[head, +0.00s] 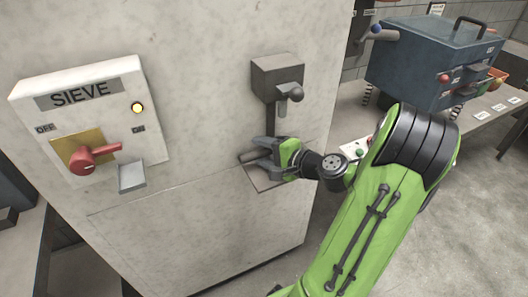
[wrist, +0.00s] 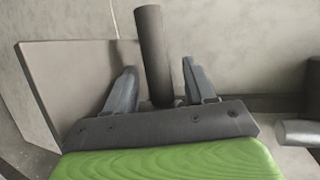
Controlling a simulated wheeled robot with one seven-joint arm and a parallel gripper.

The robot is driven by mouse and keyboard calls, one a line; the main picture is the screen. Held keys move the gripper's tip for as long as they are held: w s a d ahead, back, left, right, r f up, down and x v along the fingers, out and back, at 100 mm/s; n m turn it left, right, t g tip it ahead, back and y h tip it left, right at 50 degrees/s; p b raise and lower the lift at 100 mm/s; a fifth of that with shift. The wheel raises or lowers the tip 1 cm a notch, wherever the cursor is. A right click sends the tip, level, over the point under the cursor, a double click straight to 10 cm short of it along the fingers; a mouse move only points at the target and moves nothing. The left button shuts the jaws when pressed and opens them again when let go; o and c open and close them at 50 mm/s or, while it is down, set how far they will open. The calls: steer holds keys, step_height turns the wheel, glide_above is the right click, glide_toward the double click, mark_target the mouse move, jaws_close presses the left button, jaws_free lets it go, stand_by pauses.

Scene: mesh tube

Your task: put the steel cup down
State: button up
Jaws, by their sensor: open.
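My gripper (head: 262,156) is at the wall block below a dark spout, over a small ledge (head: 266,183). In the wrist view my gripper (wrist: 158,85) has its two grey fingers apart. A dark grey cylinder (wrist: 152,45) stands out between them, with a gap visible on each side. I cannot tell whether it is the steel cup or a fixed part. No other clear cup shows in either view. The flat grey ledge plate (wrist: 65,75) is left of the fingers in the wrist view.
A dark dispenser (head: 277,78) with a knobbed lever (head: 291,95) is just above my gripper. Left on the block is a SIEVE panel (head: 85,125) with a red handle (head: 92,155) and a lit lamp. A blue machine (head: 430,60) stands back right. Floor is open at lower right.

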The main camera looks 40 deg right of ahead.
steer(key=shift+r, duration=0.2)
steer(key=p+v, duration=0.3)
steer(key=v, duration=0.9)
steer(key=w+a+f+n+g+y, duration=0.25)
steer(key=a+n+g, duration=0.65)
steer(key=a, duration=0.7)
steer(key=s+a+r+n+h, duration=0.4)
steer(key=s+a+r+n, duration=0.2)
steer(key=s+a+n, duration=0.2)
steer(key=shift+s+r+n, duration=0.2)
steer(key=shift+s+n, duration=0.05)
steer(key=shift+n, duration=0.25)
steer(key=shift+r, duration=0.15)
